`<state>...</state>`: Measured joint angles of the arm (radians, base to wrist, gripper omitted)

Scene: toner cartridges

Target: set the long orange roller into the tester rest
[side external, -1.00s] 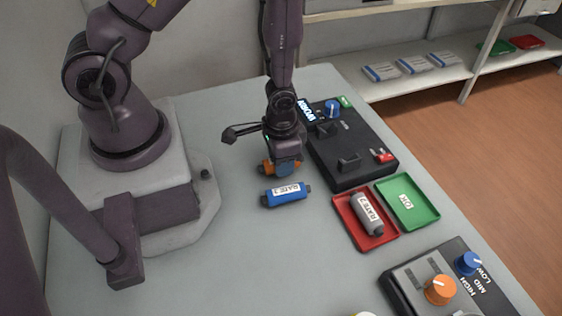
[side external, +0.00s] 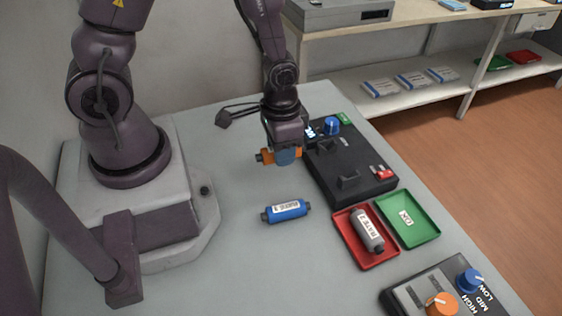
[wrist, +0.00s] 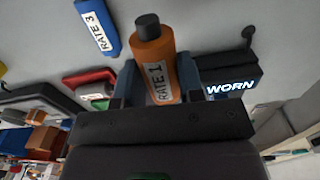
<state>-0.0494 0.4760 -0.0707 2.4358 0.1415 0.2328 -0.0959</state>
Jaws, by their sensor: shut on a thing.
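The orange roller (side external: 265,156) is held in my gripper (side external: 287,155), lifted above the table. In the wrist view the roller (wrist: 153,55), labelled "RATE 1", sits between the two fingers (wrist: 157,82) with its dark end cap showing. The black tester (side external: 347,165) lies just right of my gripper. It has dark upright rest blocks, a blue knob, a red switch and a small display. The display reads "WORN" in the wrist view (wrist: 230,89). My arm and gripper partly hide the tester's far left corner.
A blue roller (side external: 286,211) lies on the table in front of my gripper. A red tray (side external: 377,258) holds a grey roller (side external: 368,231), beside an empty green tray (side external: 425,228). A box with orange and blue knobs (side external: 411,292) stands at the front right.

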